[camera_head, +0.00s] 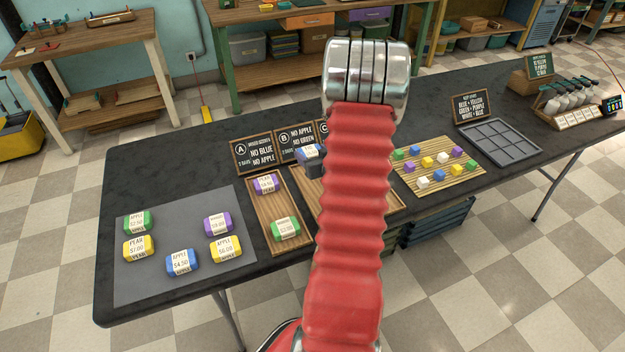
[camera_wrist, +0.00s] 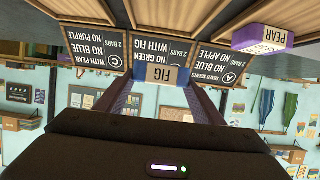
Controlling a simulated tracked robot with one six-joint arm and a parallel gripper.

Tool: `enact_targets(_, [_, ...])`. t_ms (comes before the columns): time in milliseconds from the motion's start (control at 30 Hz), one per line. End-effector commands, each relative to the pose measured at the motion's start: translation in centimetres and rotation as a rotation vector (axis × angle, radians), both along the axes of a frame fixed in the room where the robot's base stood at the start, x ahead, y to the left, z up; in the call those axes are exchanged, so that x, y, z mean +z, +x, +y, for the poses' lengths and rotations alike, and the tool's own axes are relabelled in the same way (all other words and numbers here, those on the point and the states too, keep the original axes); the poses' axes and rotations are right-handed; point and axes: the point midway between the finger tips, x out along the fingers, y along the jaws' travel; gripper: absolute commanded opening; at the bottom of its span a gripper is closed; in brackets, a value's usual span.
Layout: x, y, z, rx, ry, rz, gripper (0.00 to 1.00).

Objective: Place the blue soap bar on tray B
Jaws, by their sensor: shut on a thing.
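My gripper (camera_wrist: 160,88) is shut on a blue soap bar (camera_head: 310,152) with a white label. The label reads FIG in the wrist view (camera_wrist: 160,74). The bar is held at the back of wooden tray B (camera_head: 309,196), just in front of sign B (camera_head: 295,137); I cannot tell whether it touches the tray. My red arm hides much of tray B and most of the gripper in the head view. Another blue soap bar (camera_head: 181,262), labelled APPLE, lies on the grey mat at the left.
Tray A (camera_head: 267,213), left of tray B, holds a purple bar (camera_head: 266,184) and a green bar (camera_head: 286,228). The grey mat (camera_head: 150,285) also holds green, yellow and purple bars. Right of my arm are a board of coloured cubes (camera_head: 437,180) and a grey grid tray (camera_head: 499,141).

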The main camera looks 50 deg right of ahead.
Motion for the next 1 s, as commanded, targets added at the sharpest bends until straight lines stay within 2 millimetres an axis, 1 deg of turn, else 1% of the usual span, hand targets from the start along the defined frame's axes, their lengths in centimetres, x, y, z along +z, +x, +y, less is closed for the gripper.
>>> enact_targets(33, [-0.8, 0.0, 0.0, -0.001, 0.003, -0.001, 0.37])
enact_targets(100, [-1.8, 0.0, 0.0, -0.001, 0.003, 0.001, 0.37])
enact_targets(233, [-3.2, 0.0, 0.0, 0.0, 0.001, 0.0, 0.37])
enact_targets(333, [-3.7, 0.0, 0.0, 0.0, 0.0, 0.0, 0.37])
enact_targets(633, [-3.7, 0.0, 0.0, 0.0, -0.001, -0.001, 0.37])
enact_targets(733, [-4.0, 0.0, 0.0, 0.0, 0.0, 0.0, 0.37])
enact_targets(833, [-4.9, 0.0, 0.0, 0.0, 0.002, 0.0, 0.37])
enact_targets(1000, [-6.8, 0.1, 0.0, 0.001, 0.001, 0.001, 0.37])
